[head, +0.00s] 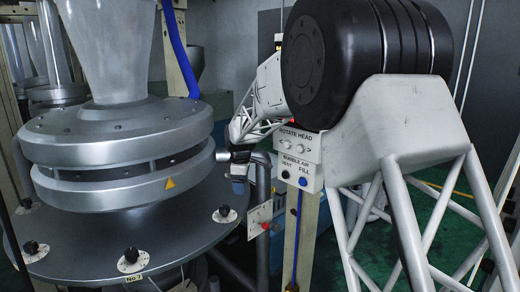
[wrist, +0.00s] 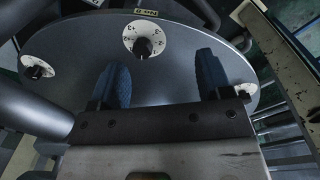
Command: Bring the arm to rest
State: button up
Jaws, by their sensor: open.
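My gripper shows in the wrist view (wrist: 160,85) with its two blue-padded fingers apart and nothing between them. Beyond the fingers is a round grey plate (wrist: 85,45) with dial knobs on its rim. The middle black knob (wrist: 144,47) on its white dial face appears between the fingers in the picture, with no visible contact.
The film tower's grey die rings (head: 120,150) stand on the left. The control post carries buttons, including a blue one (head: 303,183). A small box with a red button (head: 262,222) sits below my gripper. Pipes and a blue hose (head: 179,45) stand close by.

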jog(key=s+d+r+m+t, duration=0.1)
jog(key=s+d+r+m, duration=0.35)
jog(key=s+d, duration=0.65)
jog(key=s+d+r+m, duration=0.4)
jog(key=s+d+r, duration=0.2)
jog(key=s, duration=0.9)
jog(key=s+d+f+m, duration=0.1)
jog(key=s+d+m, duration=0.2)
jog(key=s, duration=0.6)
jog(key=s+d+f+m, duration=0.2)
jog(key=s, duration=0.7)
jog(key=s+d+f+m, duration=0.2)
jog(key=s+d+m, duration=0.1)
jog(key=s, duration=0.6)
jog(key=shift+s+d+m+t, duration=0.35)
jog(key=shift+t, duration=0.05)
